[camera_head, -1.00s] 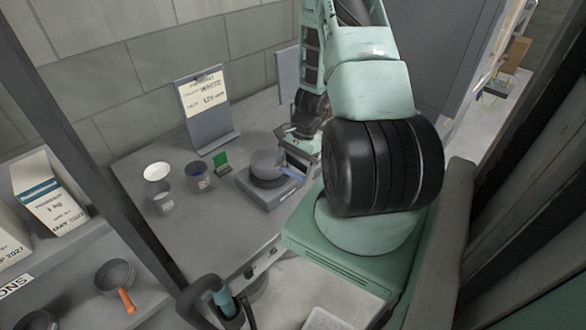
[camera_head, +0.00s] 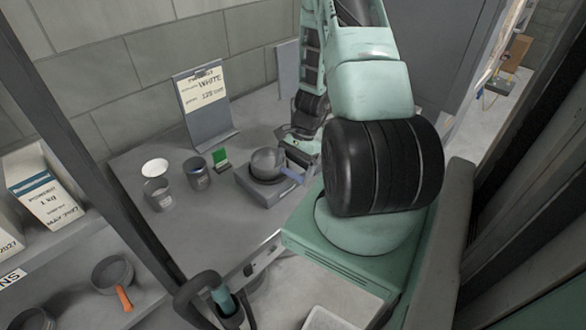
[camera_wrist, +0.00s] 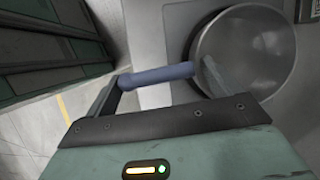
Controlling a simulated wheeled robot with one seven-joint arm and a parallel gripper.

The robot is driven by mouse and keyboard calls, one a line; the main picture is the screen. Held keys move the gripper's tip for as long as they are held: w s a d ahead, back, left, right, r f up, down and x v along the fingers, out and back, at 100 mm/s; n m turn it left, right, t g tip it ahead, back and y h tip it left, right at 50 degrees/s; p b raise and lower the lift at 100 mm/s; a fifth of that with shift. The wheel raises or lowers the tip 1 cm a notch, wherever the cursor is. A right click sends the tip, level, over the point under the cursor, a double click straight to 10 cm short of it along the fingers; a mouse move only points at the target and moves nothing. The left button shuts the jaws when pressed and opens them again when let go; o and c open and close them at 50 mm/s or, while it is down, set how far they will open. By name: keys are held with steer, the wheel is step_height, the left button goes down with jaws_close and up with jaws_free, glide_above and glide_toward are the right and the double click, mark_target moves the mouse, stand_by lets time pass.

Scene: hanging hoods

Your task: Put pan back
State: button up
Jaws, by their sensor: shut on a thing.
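A grey pan (camera_head: 265,160) with a blue handle (camera_head: 291,177) is at the dark round top of the scale (camera_head: 268,194) on the counter. I cannot tell whether it rests there or is just above. My gripper (camera_head: 303,150) is at the pan's right side. In the wrist view my gripper (camera_wrist: 157,84) is shut on the blue handle (camera_wrist: 157,76), and the pan's round bowl (camera_wrist: 245,50) lies to the right. Its inside looks empty there. The handle's join with the bowl is partly behind a finger.
An orange-handled pan (camera_head: 112,272) is at lower left. The counter's front is clear.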

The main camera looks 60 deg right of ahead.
steer(key=shift+f, duration=0.35)
steer(key=o, duration=0.8)
steer(key=shift+r, duration=0.15)
steer(key=b+v, duration=0.2)
steer(key=v, duration=1.5)
steer(key=shift+r+b, duration=0.15)
steer(key=shift+b, duration=0.15)
